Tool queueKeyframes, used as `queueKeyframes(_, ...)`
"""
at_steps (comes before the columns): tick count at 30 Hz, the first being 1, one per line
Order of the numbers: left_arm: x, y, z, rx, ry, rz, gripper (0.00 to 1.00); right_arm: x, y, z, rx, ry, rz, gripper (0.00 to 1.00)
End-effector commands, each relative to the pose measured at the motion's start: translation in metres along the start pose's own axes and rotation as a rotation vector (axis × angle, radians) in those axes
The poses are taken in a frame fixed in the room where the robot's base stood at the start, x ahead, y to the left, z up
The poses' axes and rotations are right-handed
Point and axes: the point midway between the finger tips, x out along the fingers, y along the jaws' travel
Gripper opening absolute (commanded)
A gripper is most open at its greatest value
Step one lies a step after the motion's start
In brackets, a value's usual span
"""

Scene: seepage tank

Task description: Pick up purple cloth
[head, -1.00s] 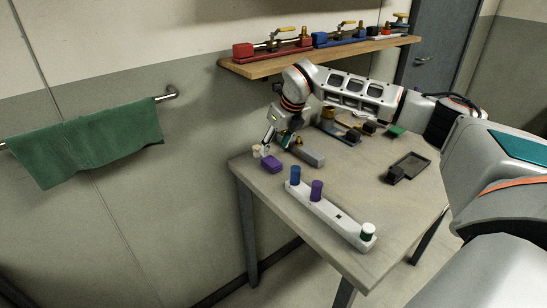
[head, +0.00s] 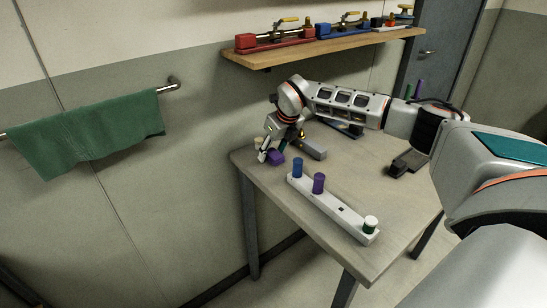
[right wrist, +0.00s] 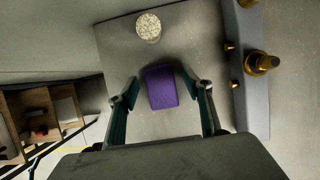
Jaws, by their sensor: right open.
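The purple cloth (head: 277,158) is a small folded block on the table near its far left corner. In the right wrist view the cloth (right wrist: 161,88) lies flat, between and slightly beyond my open fingers. My right gripper (head: 268,154) is right at the cloth and partly covers it in the head view. In the right wrist view my right gripper's fingers (right wrist: 160,93) stand apart on either side of the cloth, with gaps, and hold nothing. My left gripper is not in view.
A round speckled piece (right wrist: 148,27) stands just beyond the cloth. A grey block with brass fittings (right wrist: 247,75) lies to its right. A white rack (head: 332,208) with coloured cylinders stands nearer on the table (head: 270,195). A green cloth (head: 90,135) hangs on the wall rail.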

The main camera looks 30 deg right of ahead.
Motion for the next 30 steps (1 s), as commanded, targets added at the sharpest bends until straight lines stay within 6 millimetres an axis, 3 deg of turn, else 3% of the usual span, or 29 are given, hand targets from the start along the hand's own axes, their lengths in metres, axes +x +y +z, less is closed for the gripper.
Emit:
queueKeyframes(2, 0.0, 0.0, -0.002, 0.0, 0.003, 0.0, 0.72, -0.001, 0.0, 0.0, 0.0, -0.001, 0.0, 0.5)
queueKeyframes(6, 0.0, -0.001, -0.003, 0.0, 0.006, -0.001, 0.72, -0.001, 0.0, 0.0, 0.0, 0.0, 0.0, 0.15)
queueKeyframes(20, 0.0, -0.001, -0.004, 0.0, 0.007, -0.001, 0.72, -0.004, 0.0, 0.002, 0.0, -0.001, 0.0, 0.15)
queueKeyframes(29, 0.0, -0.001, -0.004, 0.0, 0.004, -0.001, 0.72, -0.035, -0.001, 0.015, 0.001, -0.004, -0.001, 0.15)
queueKeyframes(30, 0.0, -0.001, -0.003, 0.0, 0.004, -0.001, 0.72, -0.035, 0.006, 0.012, -0.004, 0.0, 0.001, 0.15)
